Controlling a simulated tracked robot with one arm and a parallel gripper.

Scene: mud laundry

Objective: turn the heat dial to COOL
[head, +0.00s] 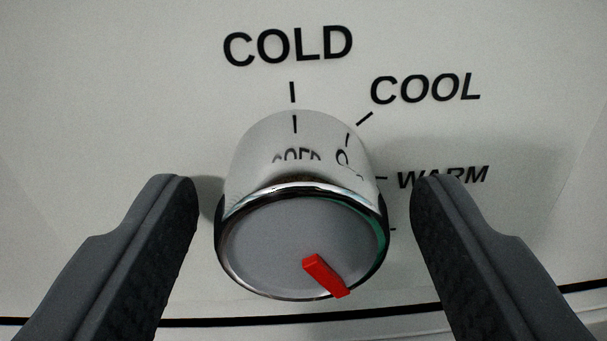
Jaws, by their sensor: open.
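The heat dial (260,248) is a round knob with a shiny chrome side and a grey face, in the middle of the head view. Its red pointer (326,276) points down and to the right, away from the COOL mark. The COOL label (426,88) is at the upper right of the dial, with a short tick beside it. The COLD label (288,46) is straight above the dial and the WARM label (443,177) is to its right. My gripper (305,195) is open, with one finger on each side of the dial and a visible gap at both sides.
The dial is on a pale, flat panel (120,90) with free room above and to the left. A dark seam (200,322) runs across below the dial. My right finger partly covers the WARM label and hides the area below it.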

